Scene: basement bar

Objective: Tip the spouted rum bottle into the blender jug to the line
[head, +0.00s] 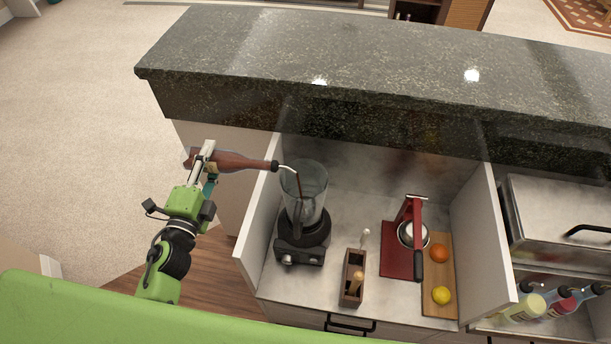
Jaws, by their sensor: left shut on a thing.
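The rum bottle (250,163) is brown, with a dark neck and a thin metal spout. It lies nearly level, its neck pointing right. My left gripper (207,161) is shut around the bottle's body, left of the blender. The clear blender jug (318,188) stands upright on its black base (302,246). The spout tip is over the jug's mouth, at its left side. A thin brown stream runs down from the spout into the jug. The fill line and the liquid level are too small to tell. My right gripper is not in view.
A wooden caddy (353,278) stands right of the blender. Farther right are a red citrus press (402,250) and a board (438,272) with an orange and a lemon. White partitions flank this bay. A raised dark stone counter (380,62) runs behind.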

